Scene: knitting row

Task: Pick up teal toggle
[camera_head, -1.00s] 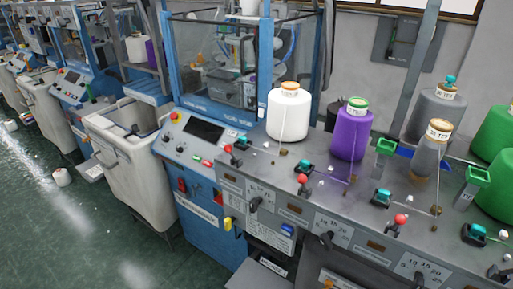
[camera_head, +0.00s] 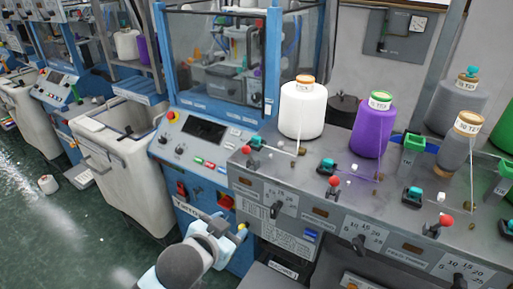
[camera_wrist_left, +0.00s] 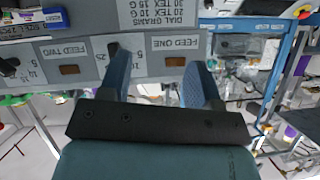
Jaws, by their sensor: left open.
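Several teal toggles stand on the grey machine top in the head view: one (camera_head: 327,165) in front of the purple cone, and another (camera_head: 412,194) further right. Each has a dark base. I cannot tell which one is meant. My left arm enters low in the head view, left of and below the toggles, in front of the blue machine. Its fingers are hard to make out there. In the left wrist view my left gripper (camera_wrist_left: 158,70) is open and empty, its two blue fingers apart before the grey panel. No teal toggle is clear in that view. My right gripper is not in view.
Red-balled levers (camera_head: 335,182) stand among the toggles. A white cone (camera_head: 303,112), a purple cone (camera_head: 373,130) and grey cones stand behind. Dark knobs (camera_head: 358,244) project from the panel front. A white bin (camera_head: 122,170) stands at left; the green floor beyond is mostly clear.

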